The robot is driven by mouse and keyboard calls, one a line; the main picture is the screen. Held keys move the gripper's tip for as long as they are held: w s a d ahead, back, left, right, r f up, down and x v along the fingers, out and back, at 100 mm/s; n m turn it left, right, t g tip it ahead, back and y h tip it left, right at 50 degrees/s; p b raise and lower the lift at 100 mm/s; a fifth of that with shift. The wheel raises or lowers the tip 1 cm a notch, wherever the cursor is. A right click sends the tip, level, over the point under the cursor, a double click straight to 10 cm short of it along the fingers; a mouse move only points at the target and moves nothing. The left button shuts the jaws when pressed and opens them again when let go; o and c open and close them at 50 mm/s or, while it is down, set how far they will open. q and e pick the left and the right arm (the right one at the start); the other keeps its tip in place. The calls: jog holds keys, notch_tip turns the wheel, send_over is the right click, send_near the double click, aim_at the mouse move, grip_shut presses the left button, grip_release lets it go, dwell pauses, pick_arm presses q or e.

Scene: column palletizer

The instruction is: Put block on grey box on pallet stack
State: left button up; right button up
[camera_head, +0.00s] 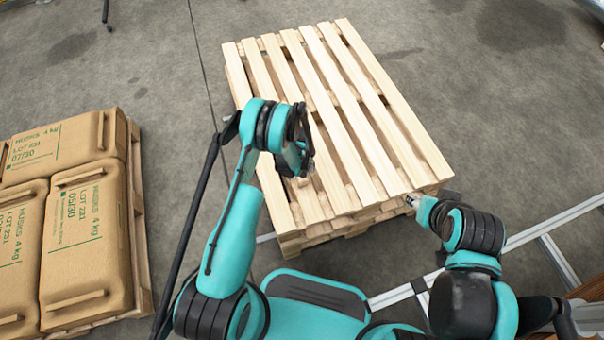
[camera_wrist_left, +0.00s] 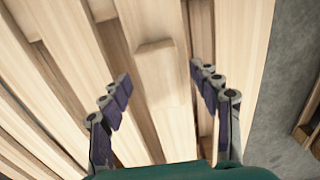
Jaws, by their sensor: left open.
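The pallet stack (camera_head: 391,100) of pale wooden pallets stands in the upper middle of the head view. Its slats also fill most of the left wrist view (camera_wrist_left: 245,40). A small pale wooden block (camera_wrist_left: 155,47) appears to lie on a slat, beyond and between my left fingertips. My left gripper (camera_head: 303,172) is over the stack's left near part; in the wrist view its fingers (camera_wrist_left: 160,74) are apart with nothing between them. I cannot make out the block in the head view. My right gripper (camera_head: 411,200) is at the stack's near right corner. No grey box shows.
Brown sacks (camera_head: 88,235) marked with green print lie on another pallet (camera_head: 138,230) at the left. Bare concrete floor surrounds the stack, with free room at the right and between the two pallets.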

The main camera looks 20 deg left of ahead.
pick_arm(q)
jog(key=s+r+m+t+p, duration=0.1)
jog(key=s+r+m+t, duration=0.15)
jog(key=r, duration=1.65)
jog(key=s+r+m+t+p, duration=0.1)
jog(key=s+r+p, duration=0.15)
jog(key=r, duration=1.55)
jog(key=s+r+m+t, duration=0.1)
jog(key=s+r, duration=0.3)
jog(key=s, duration=0.6)
jog(key=s+r+m+t, duration=0.2)
jog(key=s+r, duration=0.3)
jog(key=s, duration=0.4)
jog(key=shift+s+a+t+b, duration=0.3)
jog(key=shift+s+t+b, duration=0.05)
jog(key=shift+s+b, duration=0.05)
jog(key=shift+f, duration=0.1)
